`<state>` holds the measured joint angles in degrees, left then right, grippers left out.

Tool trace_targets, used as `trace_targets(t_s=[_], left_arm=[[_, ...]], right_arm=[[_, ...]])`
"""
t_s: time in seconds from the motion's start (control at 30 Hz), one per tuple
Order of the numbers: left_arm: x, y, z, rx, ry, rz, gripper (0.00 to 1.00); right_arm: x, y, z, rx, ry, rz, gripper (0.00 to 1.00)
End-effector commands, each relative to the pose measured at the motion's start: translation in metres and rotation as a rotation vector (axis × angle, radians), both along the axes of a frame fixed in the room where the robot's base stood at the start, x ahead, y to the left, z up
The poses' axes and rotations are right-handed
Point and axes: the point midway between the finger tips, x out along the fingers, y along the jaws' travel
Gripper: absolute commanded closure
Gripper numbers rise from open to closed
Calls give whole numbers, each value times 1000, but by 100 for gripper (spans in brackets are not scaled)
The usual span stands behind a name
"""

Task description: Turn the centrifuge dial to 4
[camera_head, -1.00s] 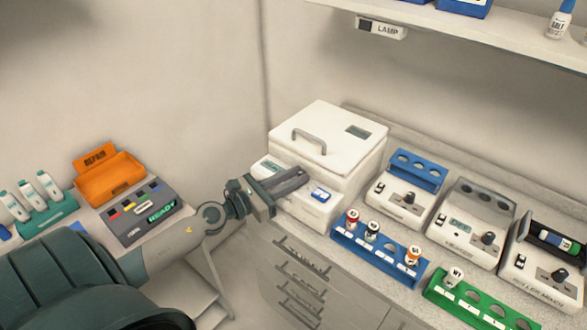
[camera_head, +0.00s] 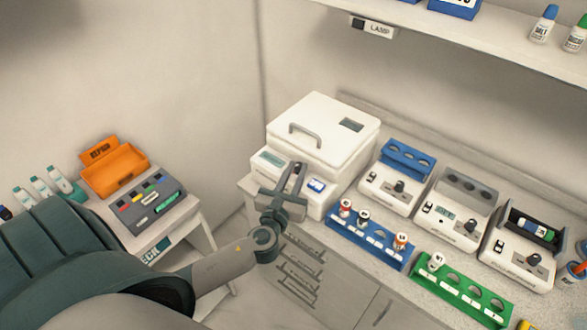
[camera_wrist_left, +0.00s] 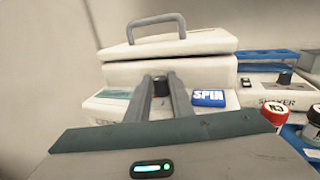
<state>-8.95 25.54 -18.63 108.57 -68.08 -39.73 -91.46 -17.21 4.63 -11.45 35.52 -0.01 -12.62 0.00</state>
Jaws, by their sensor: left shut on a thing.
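The white centrifuge (camera_head: 342,110) stands at the left end of the counter, its grey-handled lid down. Its front panel has a small display (camera_head: 272,158) and a blue SPIN button (camera_head: 316,185), also seen in the left wrist view (camera_wrist_left: 208,98). My left gripper (camera_head: 297,170) reaches the panel between them. In the left wrist view its fingers are shut on the dark dial (camera_wrist_left: 160,86). The fingers largely hide the dial in the head view. I cannot read the dial's number or pointer. My right gripper is not in view.
A blue rack (camera_head: 340,232) with capped tubes stands close right of the centrifuge, with a green rack (camera_head: 480,306) beyond. Several white devices line the counter, including one with a blue top (camera_head: 408,152). An orange bin (camera_head: 115,170) sits on the left side table.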

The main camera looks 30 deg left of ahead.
Motion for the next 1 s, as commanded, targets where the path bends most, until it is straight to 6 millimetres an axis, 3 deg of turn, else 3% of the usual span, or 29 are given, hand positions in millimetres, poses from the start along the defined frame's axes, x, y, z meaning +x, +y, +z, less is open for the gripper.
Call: trace_targets(t_s=[0.4, 0.9, 0.93, 1.0], left_arm=[[3, -6, 1, -1, -1, 214, 100], [3, -6, 1, 2, -2, 235, 100], [3, -6, 1, 2, -2, 235, 72], [3, -6, 1, 1, -3, 235, 61]], right_arm=[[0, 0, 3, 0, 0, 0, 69], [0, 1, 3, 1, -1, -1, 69], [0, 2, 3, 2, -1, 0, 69], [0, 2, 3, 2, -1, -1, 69]])
